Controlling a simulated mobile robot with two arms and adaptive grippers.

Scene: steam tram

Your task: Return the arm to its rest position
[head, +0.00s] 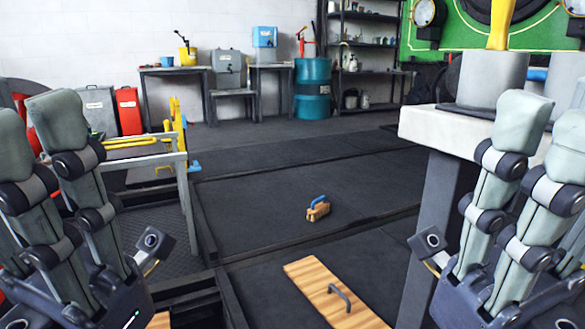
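My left gripper (30,130) is raised at the left edge of the head view, fingers pointing up and spread apart, with nothing between them. My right gripper (550,140) is raised at the right edge, fingers also up and apart. It stands in front of a pale-topped table, and I see nothing held in it. Parts of both grippers are cut off by the picture's edges.
A wooden board with a dark handle (311,283) and a small brown block with a blue handle (318,209) lie on the dark floor. The pale-topped table (425,124) stands at right, a railing (190,200) at left. The middle floor is mostly clear.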

